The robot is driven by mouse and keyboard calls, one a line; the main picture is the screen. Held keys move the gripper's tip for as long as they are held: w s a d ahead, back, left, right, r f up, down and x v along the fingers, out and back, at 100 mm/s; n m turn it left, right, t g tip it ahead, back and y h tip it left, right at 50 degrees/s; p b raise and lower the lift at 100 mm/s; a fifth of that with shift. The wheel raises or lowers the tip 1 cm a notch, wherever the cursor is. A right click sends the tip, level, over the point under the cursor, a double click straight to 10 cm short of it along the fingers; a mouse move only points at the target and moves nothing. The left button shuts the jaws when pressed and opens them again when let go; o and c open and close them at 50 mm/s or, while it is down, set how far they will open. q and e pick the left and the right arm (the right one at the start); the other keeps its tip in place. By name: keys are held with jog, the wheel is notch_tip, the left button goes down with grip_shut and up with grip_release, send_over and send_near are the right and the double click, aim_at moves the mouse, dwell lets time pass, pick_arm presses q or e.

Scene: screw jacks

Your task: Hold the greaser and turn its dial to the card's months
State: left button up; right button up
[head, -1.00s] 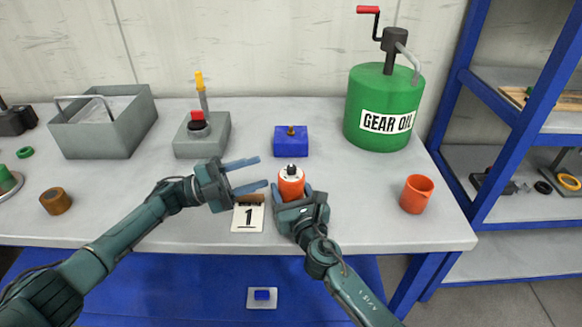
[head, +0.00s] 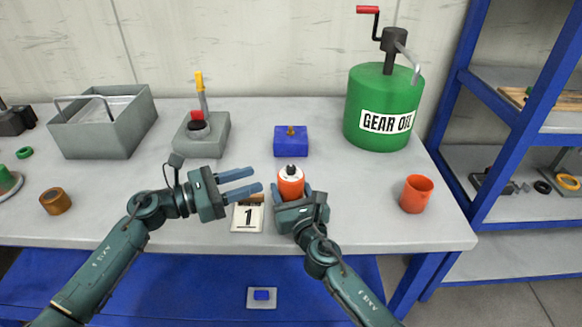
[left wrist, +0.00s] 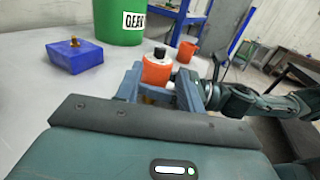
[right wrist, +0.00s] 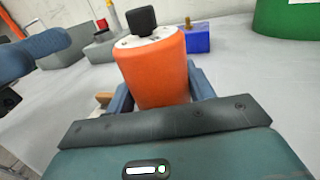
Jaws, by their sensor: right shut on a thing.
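The greaser (head: 291,186) is an orange cylinder with a pale top and a black dial (right wrist: 141,20). My right gripper (head: 292,195) is shut on its sides and holds it upright near the table's front. The dial's setting is too small to read. The card (head: 247,217) stands left of the greaser and shows "1". My left gripper (head: 242,181) is open and empty, its two fingers pointing right towards the greaser, above and behind the card. The greaser also shows in the left wrist view (left wrist: 157,70), ahead of the left gripper and apart from it.
A blue block with a brass fitting (head: 291,142) stands behind the greaser. An orange cup (head: 416,194) is to the right, the green gear oil drum (head: 380,100) behind it. A grey switch box (head: 202,140) and grey bin (head: 104,125) stand at the back left.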

aim_at(291, 167)
pick_arm(q)
jog(key=x, duration=1)
jog(key=shift+w+d, duration=0.1)
jog(key=shift+d, duration=0.1)
jog(key=shift+c, duration=0.6)
grip_shut()
